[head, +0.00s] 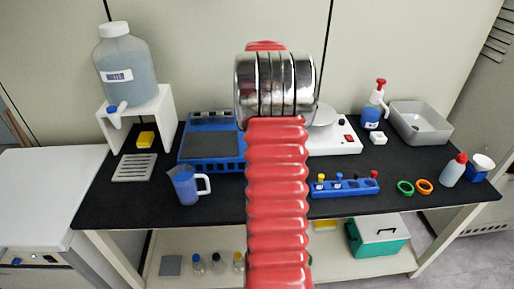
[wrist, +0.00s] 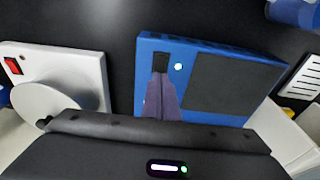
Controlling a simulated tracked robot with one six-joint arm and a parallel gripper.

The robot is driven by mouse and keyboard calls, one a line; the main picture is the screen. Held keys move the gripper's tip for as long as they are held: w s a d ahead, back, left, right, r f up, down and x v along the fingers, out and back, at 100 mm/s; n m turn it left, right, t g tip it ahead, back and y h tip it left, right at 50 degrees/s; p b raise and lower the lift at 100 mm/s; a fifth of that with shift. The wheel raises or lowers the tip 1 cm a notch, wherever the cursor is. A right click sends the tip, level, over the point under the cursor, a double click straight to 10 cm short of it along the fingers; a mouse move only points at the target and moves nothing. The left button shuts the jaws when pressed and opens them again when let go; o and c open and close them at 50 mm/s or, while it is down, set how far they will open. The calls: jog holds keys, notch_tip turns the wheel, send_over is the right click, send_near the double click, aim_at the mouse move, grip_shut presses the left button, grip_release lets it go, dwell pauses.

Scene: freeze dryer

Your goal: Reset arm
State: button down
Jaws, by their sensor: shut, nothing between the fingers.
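My arm (head: 277,180), red and ribbed with a shiny metal ringed joint (head: 275,85), rises through the middle of the head view and hides part of the bench behind it. My gripper (wrist: 161,76) shows in the wrist view with its two fingers together and nothing between them. Its fingertips appear over the blue device (wrist: 150,95), which has a dark grey top; whether they touch it I cannot tell. The gripper itself is not discernible in the head view. The blue device (head: 230,165) also stands left of my arm there.
The black bench (head: 150,215) holds a blue jug (head: 185,188), a white balance (head: 345,139), a blue tube rack (head: 345,190), a grey basin (head: 421,126) and bottles at the right. A water carboy (head: 126,70) stands on a white stand at left. Bare bench lies along the front.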

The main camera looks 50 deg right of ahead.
jog(key=shift+r, duration=0.2)
dwell(0.6)
jog(key=s+a+f, duration=0.2)
jog(key=f, duration=0.1)
jog(key=shift+a, duration=0.15)
jog(key=s+a+r+n+t, duration=0.1)
jog(key=s+a+r+n, duration=0.2)
jog(key=a, duration=1.2)
jog(key=s+a+r+n+t+y, duration=0.1)
jog(key=s+a+r+n+t, duration=0.1)
jog(key=a, duration=1.4)
jog(key=s+a+r+n+t, duration=0.1)
jog(key=s+a+r+n, duration=0.3)
jog(key=a, duration=1.2)
notch_tip(320, 180, up, 4)
jog(key=s, duration=0.2)
jog(key=shift+s+f+n, duration=0.25)
jog(key=shift+s+n, duration=0.1)
jog(key=shift+n, duration=0.05)
jog(key=c, duration=2.5)
grip_release()
jog(key=shift+a, duration=0.1)
